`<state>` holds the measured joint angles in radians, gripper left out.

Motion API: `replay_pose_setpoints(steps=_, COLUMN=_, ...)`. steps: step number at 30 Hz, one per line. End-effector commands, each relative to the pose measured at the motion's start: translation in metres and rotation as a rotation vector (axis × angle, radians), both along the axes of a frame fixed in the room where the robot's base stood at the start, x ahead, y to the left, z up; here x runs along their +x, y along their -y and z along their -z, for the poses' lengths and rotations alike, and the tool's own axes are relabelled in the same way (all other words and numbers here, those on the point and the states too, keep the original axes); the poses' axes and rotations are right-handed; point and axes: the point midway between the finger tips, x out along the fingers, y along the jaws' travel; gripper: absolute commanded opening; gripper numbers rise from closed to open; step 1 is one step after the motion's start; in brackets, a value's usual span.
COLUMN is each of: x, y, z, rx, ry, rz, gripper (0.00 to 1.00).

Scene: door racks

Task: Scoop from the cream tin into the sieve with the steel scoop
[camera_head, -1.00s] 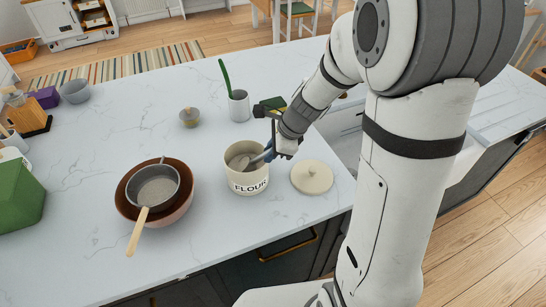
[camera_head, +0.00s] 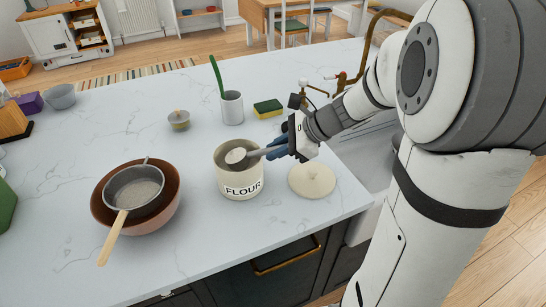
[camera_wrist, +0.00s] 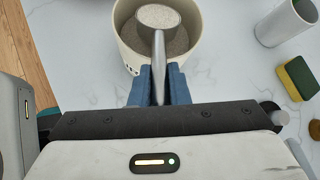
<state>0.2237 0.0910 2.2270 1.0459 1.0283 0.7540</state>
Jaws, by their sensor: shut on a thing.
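The cream tin (camera_head: 240,186) marked FLOUR stands open on the counter; in the wrist view its rim (camera_wrist: 128,55) shows flour inside. My gripper (camera_head: 284,146) is to the right of the tin, shut on the handle of the steel scoop (camera_head: 236,156). The scoop's bowl is at the tin's mouth, and in the wrist view the bowl (camera_wrist: 159,17) looks filled with pale flour. My blue fingers (camera_wrist: 159,85) are on either side of the handle. The sieve (camera_head: 134,188) rests in a brown bowl (camera_head: 165,215) left of the tin, its wooden handle pointing toward the front.
A cream lid (camera_head: 312,180) lies right of the tin. The counter between bowl and tin is clear.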

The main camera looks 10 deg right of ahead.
Motion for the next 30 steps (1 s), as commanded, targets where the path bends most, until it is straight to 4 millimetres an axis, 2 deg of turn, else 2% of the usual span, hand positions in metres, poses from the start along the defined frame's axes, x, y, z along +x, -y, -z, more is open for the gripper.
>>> replay_pose_setpoints(steps=1, x=0.000, y=0.002, z=0.006, rx=0.025, ry=0.007, rz=0.003, gripper=0.00)
replay_pose_setpoints(steps=12, x=-0.002, y=0.012, z=0.008, rx=0.231, ry=0.061, rz=0.004, gripper=0.00)
replay_pose_setpoints(steps=13, x=-0.002, y=0.012, z=-0.005, rx=0.227, ry=0.061, rz=0.002, gripper=0.00)
replay_pose_setpoints(steps=14, x=-0.002, y=0.013, z=-0.010, rx=0.226, ry=0.061, rz=0.001, gripper=0.00)
replay_pose_setpoints(steps=21, x=-0.004, y=0.022, z=-0.032, rx=0.230, ry=0.061, rz=0.002, gripper=0.00)
replay_pose_setpoints(steps=26, x=-0.005, y=0.026, z=-0.042, rx=0.232, ry=0.061, rz=0.001, gripper=0.00)
replay_pose_setpoints(steps=30, x=-0.006, y=0.029, z=-0.039, rx=0.294, ry=0.075, rz=0.003, gripper=0.00)
